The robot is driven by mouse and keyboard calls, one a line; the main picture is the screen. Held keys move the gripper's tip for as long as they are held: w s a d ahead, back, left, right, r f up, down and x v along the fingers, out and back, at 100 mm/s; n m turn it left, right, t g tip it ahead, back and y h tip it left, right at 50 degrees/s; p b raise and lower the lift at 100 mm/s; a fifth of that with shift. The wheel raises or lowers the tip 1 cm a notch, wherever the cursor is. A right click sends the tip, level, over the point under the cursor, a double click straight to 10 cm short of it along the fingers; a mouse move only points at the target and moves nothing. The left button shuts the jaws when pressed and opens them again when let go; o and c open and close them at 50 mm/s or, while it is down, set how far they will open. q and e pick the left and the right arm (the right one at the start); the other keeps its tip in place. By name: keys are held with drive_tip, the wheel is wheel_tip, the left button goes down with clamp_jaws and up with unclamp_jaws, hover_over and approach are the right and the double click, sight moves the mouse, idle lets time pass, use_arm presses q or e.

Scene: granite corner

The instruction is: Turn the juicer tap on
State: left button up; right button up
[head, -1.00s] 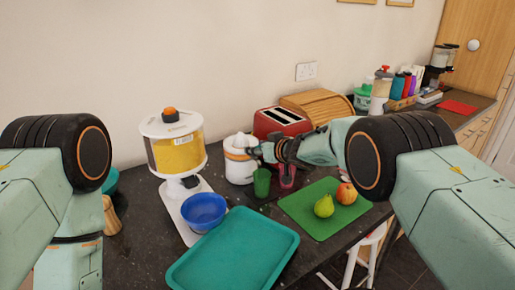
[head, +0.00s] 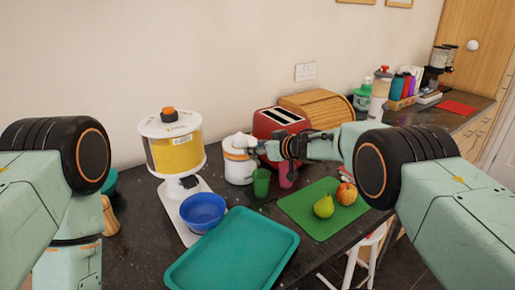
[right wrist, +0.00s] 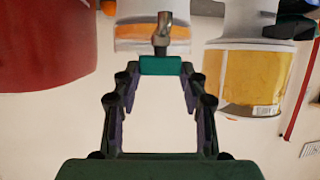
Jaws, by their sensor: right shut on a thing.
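The white juicer (head: 238,172) with an orange band stands on the dark counter near the wall. It also shows upside down in the right wrist view (right wrist: 130,32). Its metal tap (right wrist: 162,30) has a teal handle (right wrist: 160,66). My right gripper (head: 258,150) reaches in from the right at the juicer's front. In the right wrist view its fingers are shut on the teal handle, one at each side. The handle's angle is hard to tell in the head view. My left gripper is out of view.
A green cup (head: 261,183) and a pink cup (head: 286,175) stand below my right gripper. The red toaster (head: 278,121) is just behind. A yellow-filled dispenser (head: 175,150) and blue bowl (head: 203,210) are left; a teal tray (head: 235,250) lies in front.

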drive_tip(key=o, duration=1.1)
drive_tip(key=shift+a+f, duration=0.1)
drive_tip(key=shift+o, duration=0.2)
drive_tip(key=v, duration=1.2)
